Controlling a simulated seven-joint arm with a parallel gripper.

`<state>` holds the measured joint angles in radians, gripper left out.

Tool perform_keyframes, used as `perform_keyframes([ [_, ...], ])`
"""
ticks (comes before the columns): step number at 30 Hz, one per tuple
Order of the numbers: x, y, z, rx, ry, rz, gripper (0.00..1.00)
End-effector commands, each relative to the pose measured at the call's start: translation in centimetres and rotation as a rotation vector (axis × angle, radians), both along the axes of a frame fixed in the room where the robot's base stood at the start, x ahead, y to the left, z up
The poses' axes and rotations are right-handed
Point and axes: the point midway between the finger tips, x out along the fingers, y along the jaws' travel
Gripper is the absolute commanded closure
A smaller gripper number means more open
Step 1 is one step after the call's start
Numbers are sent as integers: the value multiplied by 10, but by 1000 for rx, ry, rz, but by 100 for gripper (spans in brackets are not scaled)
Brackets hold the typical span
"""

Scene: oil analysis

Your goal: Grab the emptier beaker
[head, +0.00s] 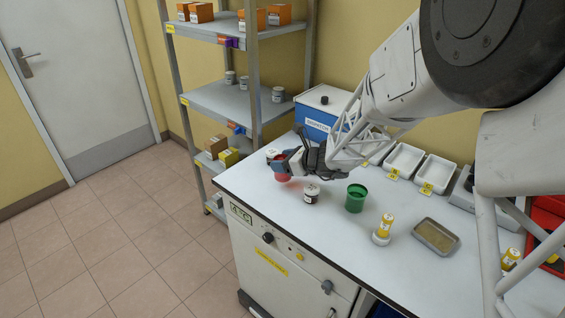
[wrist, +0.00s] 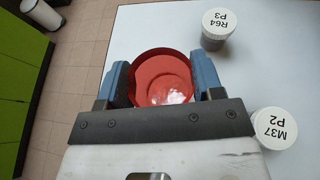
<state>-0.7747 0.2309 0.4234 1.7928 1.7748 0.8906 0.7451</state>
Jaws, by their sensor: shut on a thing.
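A red beaker (head: 283,177) is between the blue fingers of my gripper (head: 283,165) near the left end of the bench. The wrist view looks down into this beaker (wrist: 162,80), and my gripper (wrist: 162,85) is shut on it, one finger on each side. A smooth red inside with a shiny spot shows; I cannot tell its fill level. I also cannot tell whether its base touches the bench. A green beaker (head: 356,199) stands upright on the bench to the right, apart from my gripper; its contents are not clear.
A white-lidded jar (head: 312,194) stands between the beakers. The wrist view shows jars marked R64 P3 (wrist: 217,28) and M37 P2 (wrist: 274,129). White trays (head: 404,159) and a blue box (head: 322,108) line the back.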

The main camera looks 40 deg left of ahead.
Motion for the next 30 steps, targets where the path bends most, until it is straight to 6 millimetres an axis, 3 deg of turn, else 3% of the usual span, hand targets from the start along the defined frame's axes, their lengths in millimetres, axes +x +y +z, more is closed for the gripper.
perform_keyframes([
  [30,-57,-74,9,0,0,-1,64],
])
